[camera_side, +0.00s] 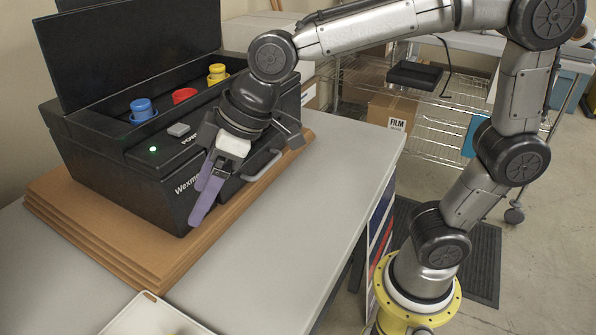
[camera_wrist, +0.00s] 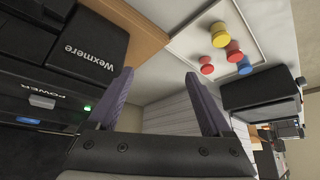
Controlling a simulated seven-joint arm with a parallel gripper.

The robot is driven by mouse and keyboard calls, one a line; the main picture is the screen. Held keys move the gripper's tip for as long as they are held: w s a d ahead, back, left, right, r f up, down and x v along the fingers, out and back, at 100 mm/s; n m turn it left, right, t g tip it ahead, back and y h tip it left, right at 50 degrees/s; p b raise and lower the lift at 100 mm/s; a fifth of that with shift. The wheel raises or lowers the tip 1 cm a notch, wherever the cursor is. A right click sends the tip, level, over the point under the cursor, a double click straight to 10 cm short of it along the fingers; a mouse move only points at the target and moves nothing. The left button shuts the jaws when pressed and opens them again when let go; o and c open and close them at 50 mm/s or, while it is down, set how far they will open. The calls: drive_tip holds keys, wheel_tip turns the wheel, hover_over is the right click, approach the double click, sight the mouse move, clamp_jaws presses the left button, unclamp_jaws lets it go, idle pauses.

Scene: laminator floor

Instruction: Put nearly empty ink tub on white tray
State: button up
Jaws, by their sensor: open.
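Three round tubs sit in a row in the black machine's open top in the side view: a blue tub (camera_side: 142,109), a red tub (camera_side: 183,95) and a yellow tub (camera_side: 217,73). I cannot tell their fill levels. The white tray (camera_side: 143,304) is cut off at the bottom edge of the side view. In the wrist view, several red, yellow and blue tubs (camera_wrist: 234,51) stand on a pale surface (camera_wrist: 186,35), which looks like the tray. My gripper (camera_side: 206,192) hangs at the machine's front, with purple fingers pointing down. It is open and empty in the wrist view (camera_wrist: 160,73).
The black machine (camera_side: 130,165), marked Wexmere, has a raised lid and a lit green lamp. It stands on brown boards (camera_side: 110,235) on the grey table (camera_side: 290,225). The table right of the boards is clear. A wire rack with boxes (camera_side: 390,115) stands behind.

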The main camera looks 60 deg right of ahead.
drive_tip(key=s+d+f+m+h, duration=0.3)
drive_tip(key=s+d+m, duration=0.4)
drive_tip(key=s+d, duration=0.9)
drive_tip(key=shift+s+d+f+t+h, duration=0.2)
drive_tip(key=shift+d+t+h, duration=0.2)
drive_tip(key=shift+d, duration=0.8)
